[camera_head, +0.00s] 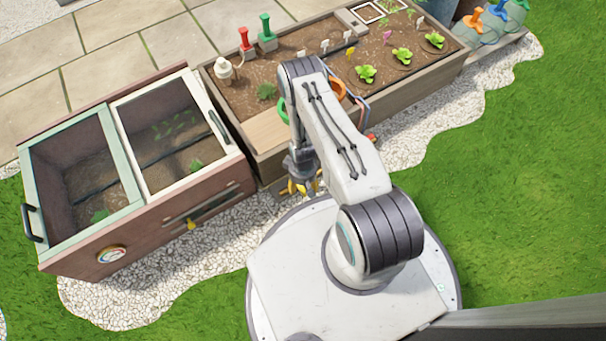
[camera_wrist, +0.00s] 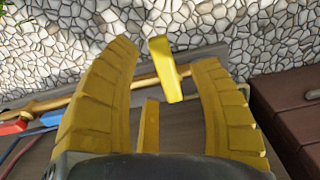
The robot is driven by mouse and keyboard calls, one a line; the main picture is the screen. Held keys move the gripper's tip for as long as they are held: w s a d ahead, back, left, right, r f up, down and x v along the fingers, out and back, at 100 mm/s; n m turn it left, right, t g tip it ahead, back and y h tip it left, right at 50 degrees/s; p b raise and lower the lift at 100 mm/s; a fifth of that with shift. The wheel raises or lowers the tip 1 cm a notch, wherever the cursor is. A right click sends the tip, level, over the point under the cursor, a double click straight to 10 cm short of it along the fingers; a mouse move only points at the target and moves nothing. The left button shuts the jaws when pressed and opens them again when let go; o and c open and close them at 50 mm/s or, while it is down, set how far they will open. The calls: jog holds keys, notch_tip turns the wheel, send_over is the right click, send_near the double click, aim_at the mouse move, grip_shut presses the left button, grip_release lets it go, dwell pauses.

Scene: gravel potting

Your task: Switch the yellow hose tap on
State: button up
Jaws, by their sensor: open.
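The yellow hose tap's lever (camera_wrist: 167,69) shows in the wrist view, near the fingertips and between them. It lies crosswise to a brass pipe (camera_wrist: 50,104) that runs along the edge of the wooden bed. My gripper (camera_wrist: 165,60) is open, with one finger on each side of the lever and a visible gap to both. Another narrow yellow piece (camera_wrist: 149,126) stands between the fingers; I cannot tell what it belongs to. In the head view my gripper (camera_head: 301,187) hangs in front of the bed's near wall, and the yellow tap cannot be made out there.
A red tap (camera_wrist: 12,127) and a blue hose (camera_wrist: 52,118) lie left along the pipe. The brown cold frame (camera_wrist: 300,120) stands close on the right; it also shows in the head view (camera_head: 160,235). The planting bed (camera_head: 420,80) lies behind. White gravel (camera_wrist: 60,50) borders the bed.

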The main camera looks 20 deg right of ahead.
notch_tip(320, 180, up, 10)
jog(key=shift+f, duration=0.15)
dwell(0.3)
dwell(0.5)
notch_tip(320, 180, up, 66)
jog(key=m+t+p, duration=0.1)
jog(key=t+p, duration=0.1)
jog(key=p, duration=2.6)
send_over(303, 187)
jog(key=s+a, duration=0.2)
jog(key=s, duration=0.1)
jog(key=s+a+r+t+p, duration=0.1)
jog(key=s+r+p, duration=0.9)
jog(key=r, duration=0.8)
jog(key=s, duration=0.2)
jog(key=shift+s+a, duration=0.15)
jog(key=shift+s, duration=0.15)
